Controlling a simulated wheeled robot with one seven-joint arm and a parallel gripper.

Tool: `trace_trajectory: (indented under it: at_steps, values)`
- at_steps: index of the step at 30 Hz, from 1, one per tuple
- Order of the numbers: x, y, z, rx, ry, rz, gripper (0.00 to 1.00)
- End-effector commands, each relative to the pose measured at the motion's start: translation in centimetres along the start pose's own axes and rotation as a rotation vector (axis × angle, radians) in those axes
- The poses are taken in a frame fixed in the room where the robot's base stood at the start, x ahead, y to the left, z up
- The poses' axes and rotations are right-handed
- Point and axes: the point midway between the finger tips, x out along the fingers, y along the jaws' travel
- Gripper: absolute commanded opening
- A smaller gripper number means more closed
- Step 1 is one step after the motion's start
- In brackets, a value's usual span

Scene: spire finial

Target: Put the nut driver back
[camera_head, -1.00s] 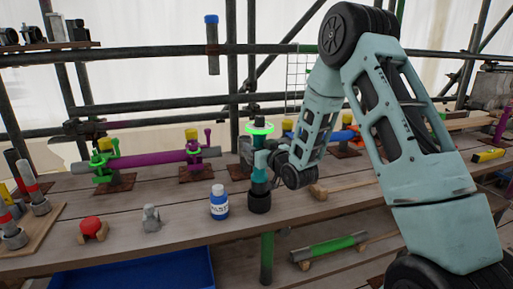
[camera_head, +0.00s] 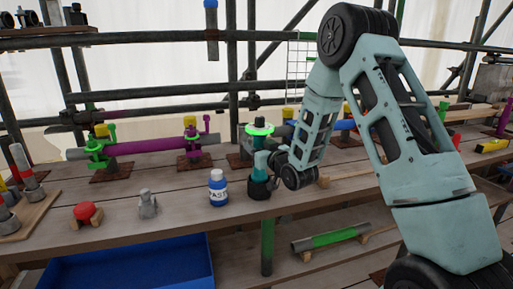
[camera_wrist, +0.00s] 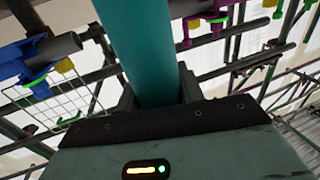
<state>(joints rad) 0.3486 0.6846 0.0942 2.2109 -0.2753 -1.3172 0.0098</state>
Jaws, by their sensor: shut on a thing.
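In the wrist view the teal shaft (camera_wrist: 145,60) runs between the fingers of my gripper (camera_wrist: 155,95). Below the driver, a short black cup-like piece (camera_head: 259,189) stands at the front of the bench. The driver's lower end appears to go into it, but the end is hidden, so I cannot tell how deep it sits.
A blue-and-white bottle (camera_head: 218,190) stands close to the left on the plank bench (camera_head: 180,205). A grey fitting (camera_head: 148,204) and a red-topped piece (camera_head: 87,214) are further left. A purple-and-grey pipe assembly (camera_head: 150,147) lies behind. A blue bin (camera_head: 130,265) is below.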

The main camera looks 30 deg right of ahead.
Motion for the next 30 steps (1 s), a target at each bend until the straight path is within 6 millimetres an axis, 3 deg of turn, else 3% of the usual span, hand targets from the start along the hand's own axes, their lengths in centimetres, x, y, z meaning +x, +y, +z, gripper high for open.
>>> trace_trajectory:
  at_steps: [14,15,18,23,24,27,30]
  values:
    - [0.06,0.01,0.53,-0.001,0.006,0.000,0.08]
    - [0.06,0.01,0.53,-0.001,0.006,0.000,0.40]
    - [0.05,0.01,0.55,-0.001,0.005,0.000,0.63]
    - [0.03,0.00,0.65,0.000,0.003,0.000,0.63]
    - [-0.03,0.00,0.88,0.000,-0.003,0.000,0.66]
    - [-0.04,0.00,0.89,0.000,-0.003,0.000,0.90]
    - [-0.02,0.00,0.84,0.000,-0.002,0.000,0.90]
